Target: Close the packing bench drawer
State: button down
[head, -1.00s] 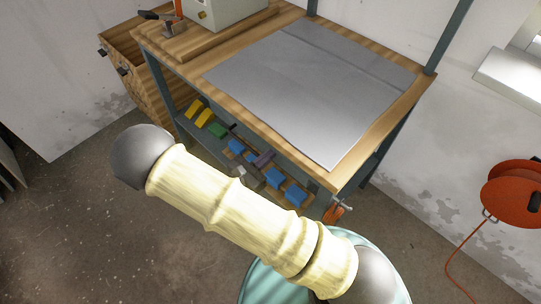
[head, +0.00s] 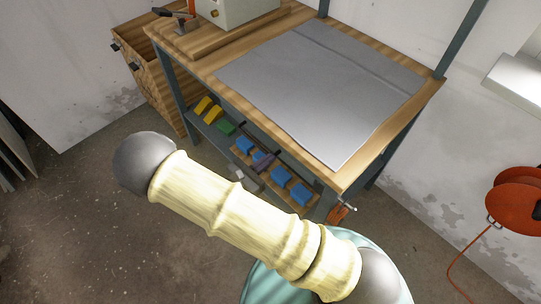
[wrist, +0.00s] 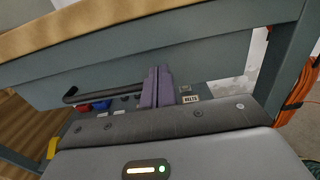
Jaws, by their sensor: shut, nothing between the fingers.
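The packing bench (head: 420,105) has a wooden top with a grey mat. In the wrist view a blue-grey panel (wrist: 190,55) lies under the wooden edge, with a dark bar handle (wrist: 90,95) at its lower left; it looks like the drawer front. How far the drawer stands out is unclear. My gripper (wrist: 158,88) is shut and empty, its purple-grey fingers pointing toward the panel's lower edge, right of the handle. Contact cannot be told.
Blue bins (head: 280,177) and yellow bins (head: 208,110) sit on the shelf under the bench. A wooden drawer cabinet (head: 155,75) stands at the left. An orange cable reel (head: 515,200) hangs at the right. Floor is clear at left.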

jog(key=v, duration=1)
jog(key=shift+s+a, duration=0.25)
jog(key=shift+s, duration=0.1)
